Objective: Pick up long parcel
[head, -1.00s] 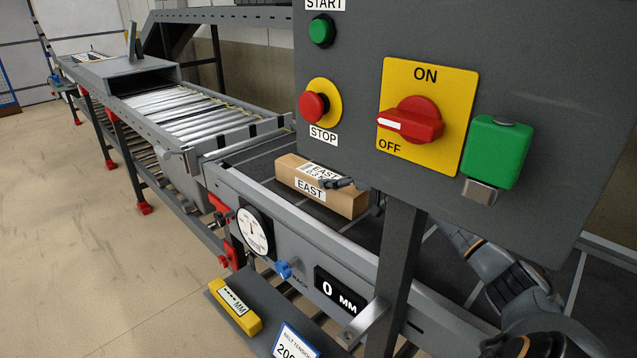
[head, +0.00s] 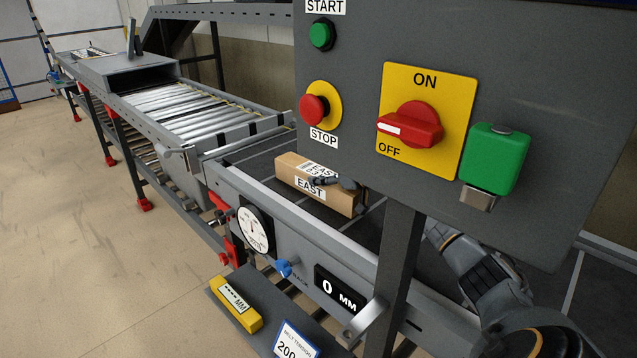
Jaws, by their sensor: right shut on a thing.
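The long parcel (head: 291,172) is a brown cardboard box with white labels reading EAST. It is on or just above the dark belt (head: 262,166), behind the belt's near side rail; I cannot tell if it touches the belt. My right gripper (head: 335,184) is shut on the parcel at its right half, with dark fingers over the top and near its right end. The control panel hides most of the gripper and the wrist. My right arm shows at the lower right, below the panel. My left gripper is not in view.
The grey control panel (head: 350,55) with its red switch (head: 412,128) and green box (head: 494,158) stands close in front on a dark post (head: 396,262). A roller conveyor (head: 165,103) runs to the back left. A yellow gauge (head: 236,303) lies on the shelf below.

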